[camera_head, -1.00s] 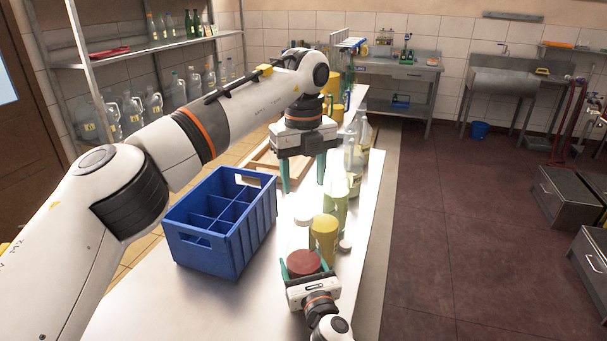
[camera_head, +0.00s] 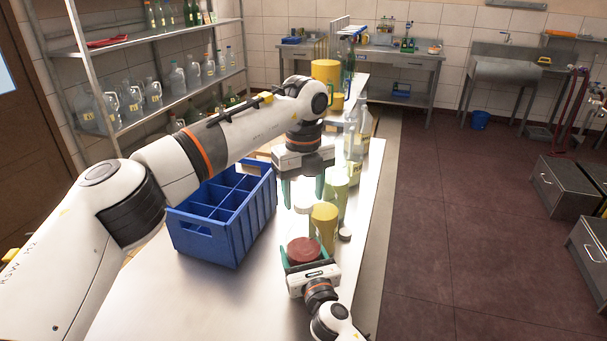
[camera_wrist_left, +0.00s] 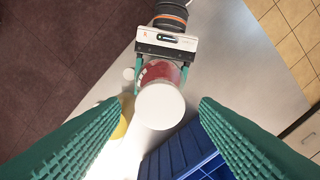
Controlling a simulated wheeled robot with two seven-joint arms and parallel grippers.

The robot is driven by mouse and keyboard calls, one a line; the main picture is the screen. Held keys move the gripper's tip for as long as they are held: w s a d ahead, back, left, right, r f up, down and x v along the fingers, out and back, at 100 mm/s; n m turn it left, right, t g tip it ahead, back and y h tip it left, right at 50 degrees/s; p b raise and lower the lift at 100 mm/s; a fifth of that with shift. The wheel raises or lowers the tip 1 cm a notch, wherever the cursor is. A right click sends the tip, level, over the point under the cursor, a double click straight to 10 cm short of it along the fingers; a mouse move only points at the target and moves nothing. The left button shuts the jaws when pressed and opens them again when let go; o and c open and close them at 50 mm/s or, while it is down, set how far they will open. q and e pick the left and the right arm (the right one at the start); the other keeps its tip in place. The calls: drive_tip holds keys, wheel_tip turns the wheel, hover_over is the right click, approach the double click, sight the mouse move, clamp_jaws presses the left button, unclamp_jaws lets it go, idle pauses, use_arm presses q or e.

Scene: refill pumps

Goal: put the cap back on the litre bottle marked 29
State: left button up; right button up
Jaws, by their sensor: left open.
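A clear bottle with red contents (camera_head: 303,250) stands upright between the fingers of my right gripper (camera_head: 302,262), near the table's front. It also shows in the left wrist view (camera_wrist_left: 163,73), where its markings are too small to read. A white round cap (camera_wrist_left: 160,106) shows over the bottle's top; I cannot tell whether it is fully seated. It is partly visible in the head view (camera_head: 304,206). My left gripper (camera_head: 304,192) points down above the cap, open and empty, with a finger on either side and apart from it.
A blue divided crate (camera_head: 225,240) stands left of the bottle. A yellow container (camera_head: 325,222) and a pale green one (camera_head: 337,185) stand close behind it. A small round lid (camera_head: 345,235) lies to the right. Clear jugs (camera_head: 353,145) stand farther back. The near-left table is clear.

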use_arm(q)
drive_tip(key=shift+f, duration=0.7)
drive_tip(key=c, duration=1.1)
drive_tip(key=m, duration=0.5)
drive_tip(key=shift+m, duration=0.3)
drive_tip(key=m, duration=1.1)
drive_tip(key=shift+m, duration=0.4)
drive_tip(key=m, duration=0.7)
drive_tip(key=o, duration=1.1)
drive_tip(key=shift+c, duration=0.2)
